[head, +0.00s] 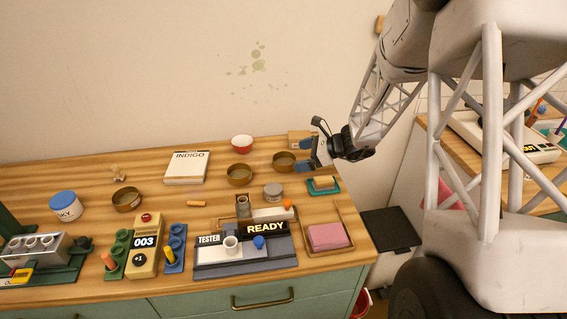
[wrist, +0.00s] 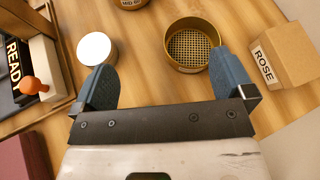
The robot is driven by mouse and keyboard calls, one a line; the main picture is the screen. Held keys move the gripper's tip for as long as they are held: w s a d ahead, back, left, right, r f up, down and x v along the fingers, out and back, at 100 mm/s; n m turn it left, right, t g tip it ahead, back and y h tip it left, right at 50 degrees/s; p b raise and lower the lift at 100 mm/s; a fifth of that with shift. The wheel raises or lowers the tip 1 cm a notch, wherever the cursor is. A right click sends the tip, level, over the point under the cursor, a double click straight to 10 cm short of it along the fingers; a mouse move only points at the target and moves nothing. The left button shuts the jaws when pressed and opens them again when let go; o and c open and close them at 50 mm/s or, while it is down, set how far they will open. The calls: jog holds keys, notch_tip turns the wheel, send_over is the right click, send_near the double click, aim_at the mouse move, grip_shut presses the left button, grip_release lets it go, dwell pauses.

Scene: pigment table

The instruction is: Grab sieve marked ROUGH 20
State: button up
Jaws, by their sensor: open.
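Three round brass sieves stand on the table in the head view: one at the left (head: 127,208), one in the middle (head: 239,182) and one at the right (head: 284,168). No ROUGH 20 marking is readable on any of them. My gripper (head: 305,157) is open and empty, just right of the right sieve. In the wrist view, a sieve with coarse mesh (wrist: 193,68) lies ahead of my gripper (wrist: 162,72), close to the right finger, which hides part of its rim. Another sieve (wrist: 131,4), partly cut off at the top edge, shows lettering that seems to start with MID.
A cardboard box marked ROSE (wrist: 284,55) stands right of the mesh sieve.

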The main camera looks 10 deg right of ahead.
aim_at(286, 164)
jog(key=w+d+f+m, duration=0.1)
jog(key=w+d+f+m+t, duration=0.1)
jog(key=w+f, duration=0.1)
jog(key=shift+w+f, duration=0.1)
jog(key=shift+f, duration=0.05)
dwell(0.3)
jog(key=shift+x, duration=1.3)
jog(key=shift+x, duration=2.6)
jog(key=shift+w+d, duration=0.1)
jog(key=shift+w, duration=0.05)
jog(key=c, duration=0.7)
jog(key=shift+r, duration=0.2)
